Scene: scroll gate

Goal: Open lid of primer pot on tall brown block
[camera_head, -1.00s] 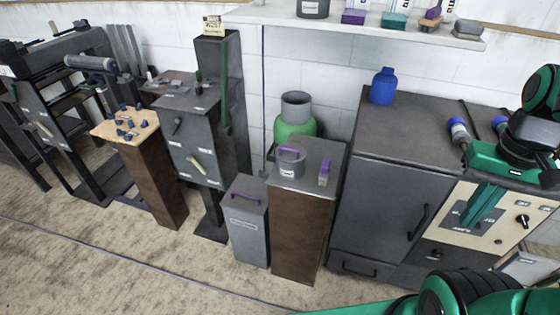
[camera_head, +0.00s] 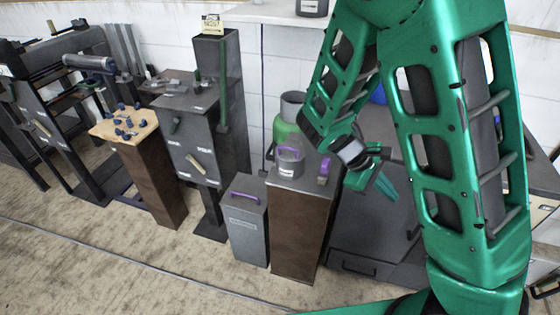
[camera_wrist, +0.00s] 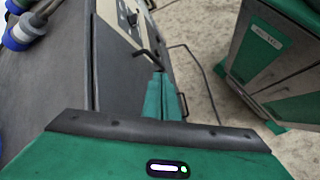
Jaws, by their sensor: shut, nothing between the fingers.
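The primer pot (camera_head: 290,167) is a small grey pot with a purple handle on its lid, and the lid is on. It stands on the grey top of the tall brown block (camera_head: 298,235). A small purple-topped item (camera_head: 324,171) stands beside it on the right. My gripper (camera_head: 390,193) hangs to the right of the block, over the front of the dark cabinet, apart from the pot. Its green fingers are shut together and empty. In the wrist view my gripper (camera_wrist: 163,98) points past the cabinet front; the pot is not in that view.
A grey box with a purple handle (camera_head: 247,220) stands left of the brown block. A green cylinder (camera_head: 285,130) is behind the pot. The dark cabinet (camera_head: 365,235) is to the right, partly hidden by my arm. A shorter wood-topped brown block (camera_head: 150,180) stands further left.

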